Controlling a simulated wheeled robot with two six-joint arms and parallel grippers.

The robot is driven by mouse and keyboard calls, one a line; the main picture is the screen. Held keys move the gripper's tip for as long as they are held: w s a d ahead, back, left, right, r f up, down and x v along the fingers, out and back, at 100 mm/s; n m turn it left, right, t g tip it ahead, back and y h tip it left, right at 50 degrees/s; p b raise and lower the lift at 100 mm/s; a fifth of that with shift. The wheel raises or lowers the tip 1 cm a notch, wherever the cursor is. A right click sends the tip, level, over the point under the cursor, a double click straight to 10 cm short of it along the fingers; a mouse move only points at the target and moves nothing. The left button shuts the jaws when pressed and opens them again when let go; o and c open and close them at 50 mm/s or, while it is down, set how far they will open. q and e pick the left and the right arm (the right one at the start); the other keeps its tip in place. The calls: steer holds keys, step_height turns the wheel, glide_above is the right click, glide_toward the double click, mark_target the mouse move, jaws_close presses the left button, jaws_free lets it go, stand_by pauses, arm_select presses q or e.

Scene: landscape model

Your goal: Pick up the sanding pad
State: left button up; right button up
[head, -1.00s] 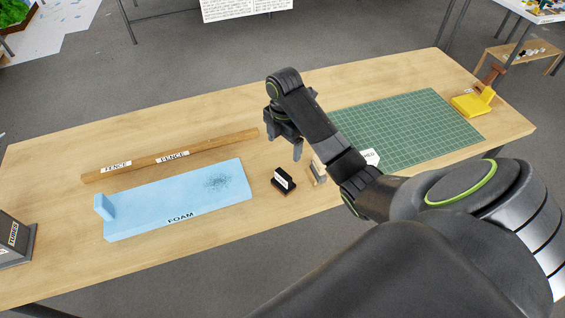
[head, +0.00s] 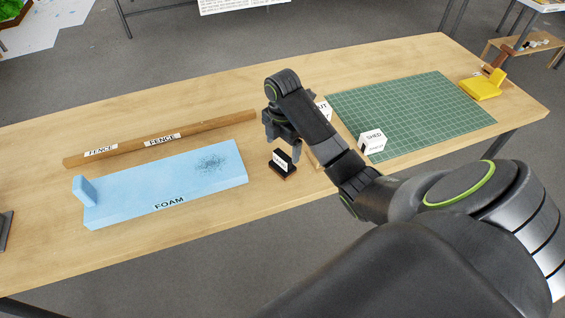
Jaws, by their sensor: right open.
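A small dark block with a brown base and a white label (head: 283,164) stands on the table near the middle; it looks like the sanding pad, but its label is too small to read surely. My right gripper (head: 281,143) is open and empty, pointing down just above and behind this block. Its fingers overlap the block's upper edge in the picture, and I cannot tell whether they touch it. My left gripper is not in view.
A blue foam slab (head: 165,185) and a wooden fence strip (head: 200,128) lie to the left. A green cutting mat (head: 420,105) with a white SHED block (head: 373,143) lies to the right. A yellow tool (head: 482,88) is at the far right. My arm hides part of a wooden piece.

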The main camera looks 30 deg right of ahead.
mark_target(282, 155)
steer(key=shift+w+f+b, duration=0.15)
steer(key=shift+f+b, duration=1.8)
steer(key=shift+f, duration=0.65)
steer(key=shift+r, duration=0.1)
steer(key=shift+c, duration=0.2)
steer(key=c, duration=1.1)
steer(key=shift+r, duration=0.1)
step_height(282, 155, up, 10)
steer(key=p, duration=0.8)
steer(key=shift+p, duration=0.4)
